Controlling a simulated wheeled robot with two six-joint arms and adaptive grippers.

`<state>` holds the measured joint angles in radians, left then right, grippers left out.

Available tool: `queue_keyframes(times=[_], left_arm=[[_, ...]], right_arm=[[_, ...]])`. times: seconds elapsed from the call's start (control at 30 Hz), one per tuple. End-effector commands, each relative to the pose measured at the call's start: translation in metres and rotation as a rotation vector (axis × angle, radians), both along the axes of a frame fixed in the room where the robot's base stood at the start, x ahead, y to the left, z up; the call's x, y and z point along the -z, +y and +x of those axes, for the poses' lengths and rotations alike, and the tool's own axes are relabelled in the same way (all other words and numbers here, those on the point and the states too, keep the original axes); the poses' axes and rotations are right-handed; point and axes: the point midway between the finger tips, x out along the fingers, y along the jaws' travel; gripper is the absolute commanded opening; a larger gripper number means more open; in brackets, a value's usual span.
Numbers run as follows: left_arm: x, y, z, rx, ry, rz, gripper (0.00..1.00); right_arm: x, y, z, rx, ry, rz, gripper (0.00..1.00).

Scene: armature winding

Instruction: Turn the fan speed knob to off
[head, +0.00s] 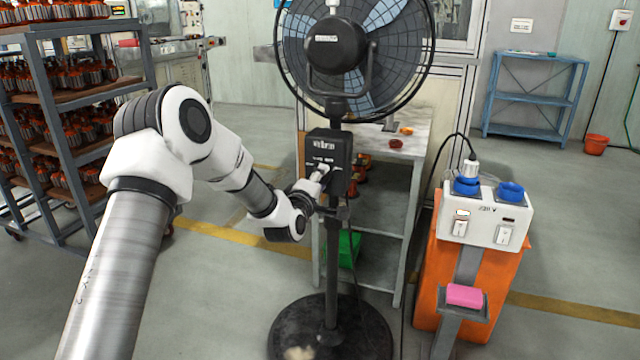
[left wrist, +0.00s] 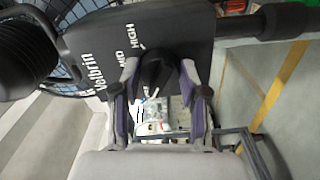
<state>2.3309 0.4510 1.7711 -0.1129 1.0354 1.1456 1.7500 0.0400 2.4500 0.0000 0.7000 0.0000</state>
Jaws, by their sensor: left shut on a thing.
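A black pedestal fan (head: 337,50) stands in the middle of the head view, with a dark control box (head: 318,149) on its pole. In the left wrist view the control box (left wrist: 105,50) carries the words Velbrin, MID and HIGH. The black fan speed knob (left wrist: 157,66) sits between the two fingers of my left gripper (left wrist: 160,90), which is shut on it. No off mark is visible; the gripper covers part of the box face. In the head view my left gripper (head: 318,180) is at the front of the box. My right gripper is not in view.
A grey shelf table (head: 400,150) stands behind the fan. At right, an orange stand (head: 430,275) bears a white socket box (head: 485,210) with a plugged-in cable. The fan's round base (head: 330,330) is on the floor. A loaded rack (head: 75,95) stands at left.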

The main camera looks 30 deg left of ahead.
Motion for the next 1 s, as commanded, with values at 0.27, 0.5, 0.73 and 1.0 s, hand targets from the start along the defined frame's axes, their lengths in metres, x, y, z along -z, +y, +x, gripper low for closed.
queue_keyframes(times=[0.27,0.5,0.73,1.0], left_arm=[[-0.001,0.000,0.000,-0.001,-0.006,-0.019,0.09],[-0.001,0.000,0.000,-0.001,-0.006,-0.018,0.50],[0.000,0.000,0.000,-0.001,-0.005,-0.017,0.69],[0.000,-0.003,-0.013,0.000,-0.003,-0.019,0.69]], right_arm=[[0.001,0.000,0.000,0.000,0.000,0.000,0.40],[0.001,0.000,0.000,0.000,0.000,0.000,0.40],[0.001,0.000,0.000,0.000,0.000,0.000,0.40],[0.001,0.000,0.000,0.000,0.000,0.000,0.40]])
